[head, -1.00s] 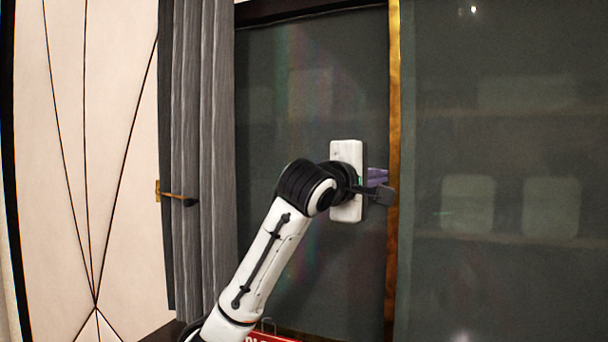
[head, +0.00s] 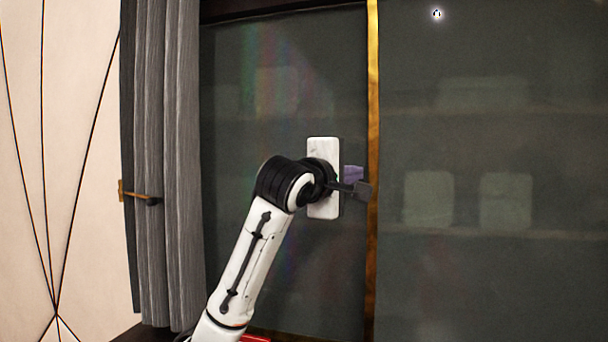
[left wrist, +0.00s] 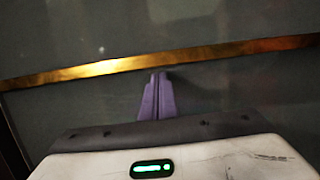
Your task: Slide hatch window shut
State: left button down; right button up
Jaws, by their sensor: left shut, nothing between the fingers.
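The hatch window shows in the head view as dark glass panes, a left pane (head: 285,70) and a right pane (head: 520,275). An upright brass strip (head: 373,90) runs between them; it also crosses the left wrist view (left wrist: 110,66). My left gripper (head: 354,174) is in front of the left pane, just left of the strip. Its purple fingers (left wrist: 158,76) are shut with nothing between them. Their tips are close to the strip's edge; I cannot tell whether they touch it. My right gripper is not in view.
A grey curtain (head: 170,170) hangs left of the window, with a brass and dark holder (head: 138,195) on it. A pale wall with dark lines (head: 65,150) is at far left. Pale shapes show dimly in the right pane. A red thing (head: 255,338) shows at the bottom edge.

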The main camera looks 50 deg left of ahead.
pick_arm(q)
jog(key=s+d+b, duration=0.1)
jog(key=s+b, duration=0.1)
jog(key=s, duration=0.9)
jog(key=shift+s, duration=0.15)
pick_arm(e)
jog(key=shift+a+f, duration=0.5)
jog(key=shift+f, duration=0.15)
